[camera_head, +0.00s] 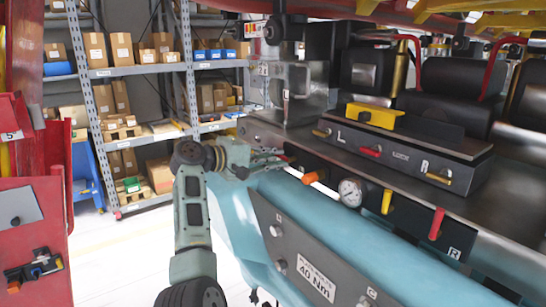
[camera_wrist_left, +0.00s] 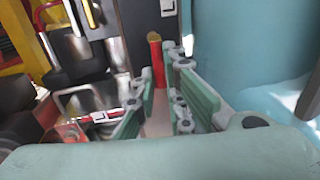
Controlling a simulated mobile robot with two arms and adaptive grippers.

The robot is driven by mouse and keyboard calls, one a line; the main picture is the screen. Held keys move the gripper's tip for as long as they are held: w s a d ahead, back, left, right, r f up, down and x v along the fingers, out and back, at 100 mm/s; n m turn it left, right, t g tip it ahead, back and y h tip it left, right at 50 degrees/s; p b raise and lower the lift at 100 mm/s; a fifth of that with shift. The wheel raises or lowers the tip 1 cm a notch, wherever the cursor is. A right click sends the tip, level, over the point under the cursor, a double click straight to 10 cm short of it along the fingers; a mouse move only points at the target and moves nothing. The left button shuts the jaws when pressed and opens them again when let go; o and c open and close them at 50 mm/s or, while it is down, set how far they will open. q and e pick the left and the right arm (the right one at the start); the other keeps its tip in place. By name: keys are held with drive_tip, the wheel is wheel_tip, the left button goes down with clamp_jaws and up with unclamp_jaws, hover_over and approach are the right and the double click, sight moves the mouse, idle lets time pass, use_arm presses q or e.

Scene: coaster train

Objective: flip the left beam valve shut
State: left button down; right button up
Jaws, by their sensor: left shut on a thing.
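My left gripper (camera_head: 268,160) is at the left end of the dark side panel, beside the blue-green beam (camera_head: 330,228). It is shut on the red valve handle (camera_wrist_left: 157,62), which stands up between the fingers in the left wrist view and has a yellowish tip. In the head view the gripper hides most of this handle. Another red handle (camera_head: 436,224) hangs at the right end of the panel by the letter R. My right gripper is not in view.
An orange knob (camera_head: 312,178), a pressure gauge (camera_head: 350,192) and a yellow handle (camera_head: 386,201) sit along the panel close to my gripper. A console (camera_head: 400,150) with small levers is above. Shelves with boxes (camera_head: 150,60) stand behind, and a red cabinet (camera_head: 35,225) at left.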

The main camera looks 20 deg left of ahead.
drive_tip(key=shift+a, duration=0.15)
